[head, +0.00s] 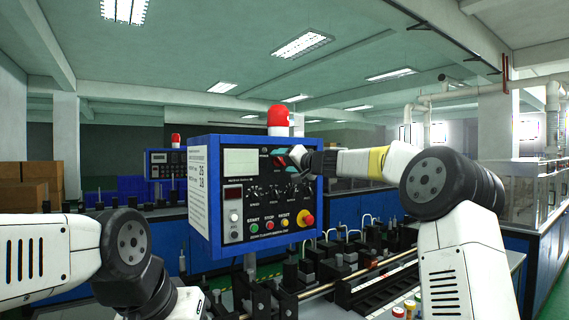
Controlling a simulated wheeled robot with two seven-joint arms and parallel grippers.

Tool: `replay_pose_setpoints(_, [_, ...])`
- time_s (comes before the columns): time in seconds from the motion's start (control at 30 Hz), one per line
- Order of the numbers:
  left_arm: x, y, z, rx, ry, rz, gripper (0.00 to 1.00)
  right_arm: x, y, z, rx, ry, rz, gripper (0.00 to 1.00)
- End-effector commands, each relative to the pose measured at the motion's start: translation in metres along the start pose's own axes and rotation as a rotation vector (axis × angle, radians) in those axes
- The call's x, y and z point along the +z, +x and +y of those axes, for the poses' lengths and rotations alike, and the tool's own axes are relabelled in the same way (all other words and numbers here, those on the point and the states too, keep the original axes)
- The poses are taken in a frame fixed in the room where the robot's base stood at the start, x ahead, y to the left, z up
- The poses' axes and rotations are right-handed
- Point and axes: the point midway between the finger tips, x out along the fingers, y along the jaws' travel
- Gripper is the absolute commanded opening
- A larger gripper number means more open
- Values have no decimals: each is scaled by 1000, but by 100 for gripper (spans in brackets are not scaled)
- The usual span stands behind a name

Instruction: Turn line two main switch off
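A blue control box (203,145) with a black front panel stands in the middle of the head view. A small red part (278,152), which looks like a switch, shows at the upper right of its panel. My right gripper (291,158) reaches in from the right, at that upper right corner. Its dark fingers and a teal patch overlap the red part, so the switch's position is hidden. I cannot tell whether the fingers touch it or how far apart they are. My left arm comes in from the left and bends down; its gripper is not in view.
The panel carries a grey screen (240,162), several knobs, small buttons and a red stop button (307,218) on yellow. A red beacon (278,116) tops the box. A second, similar box (165,164) stands farther back left. Machine rails (350,278) run below the panel.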

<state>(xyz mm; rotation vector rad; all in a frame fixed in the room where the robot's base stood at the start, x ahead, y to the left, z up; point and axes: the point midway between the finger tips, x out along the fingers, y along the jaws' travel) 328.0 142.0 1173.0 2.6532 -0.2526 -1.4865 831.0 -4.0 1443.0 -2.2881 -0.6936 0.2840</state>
Motion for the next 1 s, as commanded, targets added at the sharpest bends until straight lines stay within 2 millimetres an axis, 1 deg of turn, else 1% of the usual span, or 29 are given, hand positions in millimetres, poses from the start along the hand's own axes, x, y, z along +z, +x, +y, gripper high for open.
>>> replay_pose_setpoints(0.17, [0,0,0,0,0,0,36,-1,0,-1,-1,1,1,65])
replay_pose_setpoints(0.27, [0,0,0,0,0,0,36,-2,-5,0,1,1,3,65])
replay_pose_setpoints(0.37, [0,0,0,0,0,0,36,-3,-17,1,2,1,3,65])
replay_pose_setpoints(0.6, [0,0,0,0,0,0,36,-1,-56,1,3,-1,2,65])
replay_pose_setpoints(0.7, [0,0,0,0,0,0,36,-1,-68,0,1,-2,1,65])
replay_pose_setpoints(0.83, [0,0,0,0,0,0,36,-1,-77,0,1,0,1,65])
replay_pose_setpoints(1.0, [0,0,0,0,0,0,36,0,-78,0,-1,0,0,65])
